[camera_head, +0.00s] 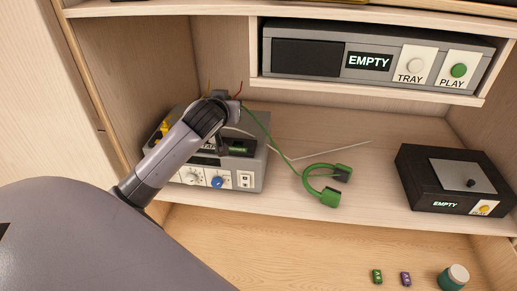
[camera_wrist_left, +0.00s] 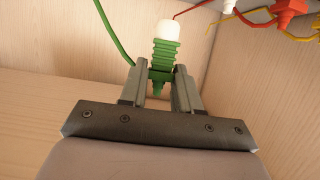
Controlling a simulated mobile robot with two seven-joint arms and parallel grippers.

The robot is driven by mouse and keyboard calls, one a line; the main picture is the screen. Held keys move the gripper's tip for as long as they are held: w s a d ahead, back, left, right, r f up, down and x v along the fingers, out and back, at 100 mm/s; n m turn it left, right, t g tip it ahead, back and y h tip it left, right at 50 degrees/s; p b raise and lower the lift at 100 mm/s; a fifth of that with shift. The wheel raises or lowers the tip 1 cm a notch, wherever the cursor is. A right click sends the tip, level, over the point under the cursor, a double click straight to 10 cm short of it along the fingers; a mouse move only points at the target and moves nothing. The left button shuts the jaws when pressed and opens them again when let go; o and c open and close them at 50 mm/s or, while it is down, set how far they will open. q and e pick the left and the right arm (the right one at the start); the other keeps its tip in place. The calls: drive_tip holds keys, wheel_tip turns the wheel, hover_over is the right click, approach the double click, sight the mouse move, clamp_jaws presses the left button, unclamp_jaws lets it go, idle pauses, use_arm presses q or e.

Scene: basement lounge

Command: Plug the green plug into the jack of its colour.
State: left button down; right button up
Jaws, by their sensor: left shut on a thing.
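My left gripper (camera_wrist_left: 159,80) is shut on the green plug (camera_wrist_left: 164,55), a ribbed green piece held upright in the left wrist view. A pale cylinder (camera_wrist_left: 168,30) shows at its far end; I cannot tell whether it belongs to the plug. In the head view, my left gripper (camera_head: 226,99) is above the back of a grey amplifier (camera_head: 245,178). The plug itself is hard to make out there. A green cable (camera_head: 268,135) runs from the gripper to green headphones (camera_head: 330,196) on the shelf. The green jack is not clearly visible. My right gripper is out of view.
Red (camera_wrist_left: 291,12) and yellow leads show at upper right in the wrist view. A yellow plug (camera_head: 163,128) shows at the amplifier's left. A black player (camera_head: 455,180) stands right, a tray player (camera_head: 375,62) above. A jar (camera_head: 453,277) and small blocks lie below.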

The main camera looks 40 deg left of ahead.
use_arm(q)
drive_tip(key=shift+w+d, duration=0.25)
drive_tip(key=shift+w, duration=0.35)
drive_tip(key=shift+w+d+f, duration=0.1)
drive_tip(key=shift+f, duration=0.2)
wheel_tip(320, 180, down, 5)
drive_tip(key=shift+f+b, duration=0.1)
drive_tip(key=shift+b, duration=0.5)
drive_tip(key=shift+f+b, duration=0.45)
drive_tip(key=shift+f, duration=1.6)
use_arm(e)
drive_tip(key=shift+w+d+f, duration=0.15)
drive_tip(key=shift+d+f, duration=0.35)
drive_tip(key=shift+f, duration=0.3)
use_arm(q)
drive_tip(key=shift+f, duration=0.2)
drive_tip(key=c, duration=0.8)
unclamp_jaws()
drive_tip(key=shift+r, duration=0.1)
